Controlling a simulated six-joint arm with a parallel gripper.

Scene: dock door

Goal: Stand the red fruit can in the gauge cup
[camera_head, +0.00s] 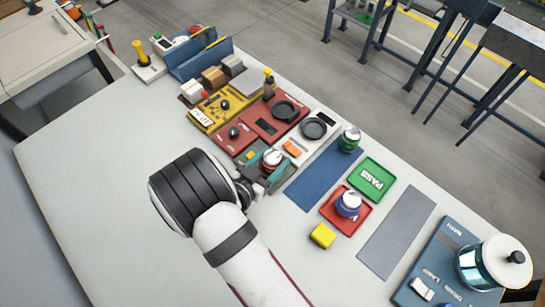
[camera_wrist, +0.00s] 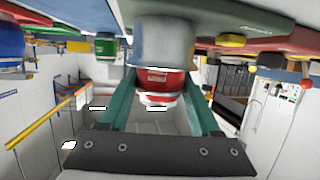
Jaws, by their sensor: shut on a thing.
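The red fruit can (camera_head: 272,158) is between the teal fingers of my gripper (camera_head: 268,168), which is shut on it. It has a pale metal top and looks roughly upright. The wrist view is upside down. There the red can (camera_wrist: 160,82) sits between the fingers of my gripper (camera_wrist: 158,95). A wider silver-grey cylinder (camera_wrist: 165,42) adjoins the can's lower end; it could be the gauge cup, but I cannot tell whether the can is inside it or in front of it. In the head view, my gripper and the can hide what is under them.
Black round dishes stand on the red panel (camera_head: 262,127) and beside the orange button (camera_head: 292,148). A blue can (camera_head: 348,203) stands on the red tray (camera_head: 333,217). A yellow block (camera_head: 322,236) is nearby.

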